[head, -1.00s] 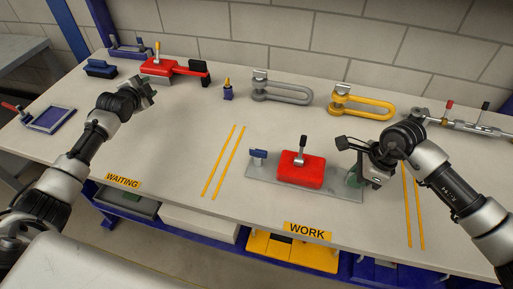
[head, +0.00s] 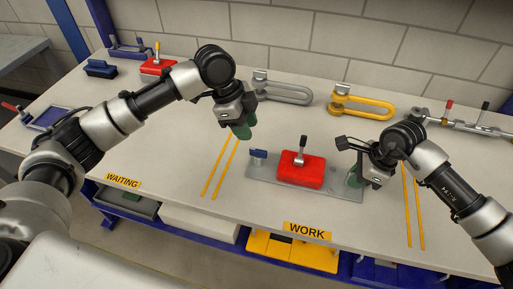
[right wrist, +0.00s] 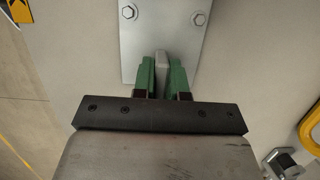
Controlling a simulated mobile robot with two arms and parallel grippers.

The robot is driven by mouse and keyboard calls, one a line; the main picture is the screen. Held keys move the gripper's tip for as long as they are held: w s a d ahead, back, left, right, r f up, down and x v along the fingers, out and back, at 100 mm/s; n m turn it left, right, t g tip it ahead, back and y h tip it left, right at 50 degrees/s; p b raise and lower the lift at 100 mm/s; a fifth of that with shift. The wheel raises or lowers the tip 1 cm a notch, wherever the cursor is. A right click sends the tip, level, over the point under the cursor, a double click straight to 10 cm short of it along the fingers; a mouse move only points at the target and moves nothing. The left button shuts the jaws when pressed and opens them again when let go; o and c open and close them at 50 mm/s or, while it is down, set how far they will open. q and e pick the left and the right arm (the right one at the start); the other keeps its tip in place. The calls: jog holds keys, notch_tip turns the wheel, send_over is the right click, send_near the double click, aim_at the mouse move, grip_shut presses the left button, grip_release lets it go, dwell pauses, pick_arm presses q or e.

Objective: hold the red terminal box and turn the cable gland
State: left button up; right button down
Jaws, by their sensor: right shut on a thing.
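A red terminal box (head: 301,171) sits on a grey plate (head: 262,174) behind the WORK label. A grey fitting with an upright black-tipped part (head: 303,146) stands on top of it; I cannot tell whether this is the cable gland. My right gripper (head: 354,178) is at the plate's right end. In the right wrist view its green fingers are shut on a grey upright tab (right wrist: 161,62) at the end of the bolted plate. My left gripper (head: 240,130) points down above the table, left of and behind the box, apart from it. Its finger gap is unclear.
A blue-topped post (head: 258,154) stands at the plate's left end. A grey shackle (head: 288,94) and a yellow shackle (head: 362,106) lie behind. Another red box (head: 157,67) and a blue block (head: 101,68) are at the back left. The table by the WAITING label (head: 123,180) is clear.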

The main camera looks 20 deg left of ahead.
aim_at(256, 149)
pick_arm(q)
jog(key=shift+s+x, duration=0.2)
jog(key=shift+x, duration=2.1)
jog(key=shift+s+x, duration=0.2)
jog(key=shift+x, duration=2.05)
grip_shut()
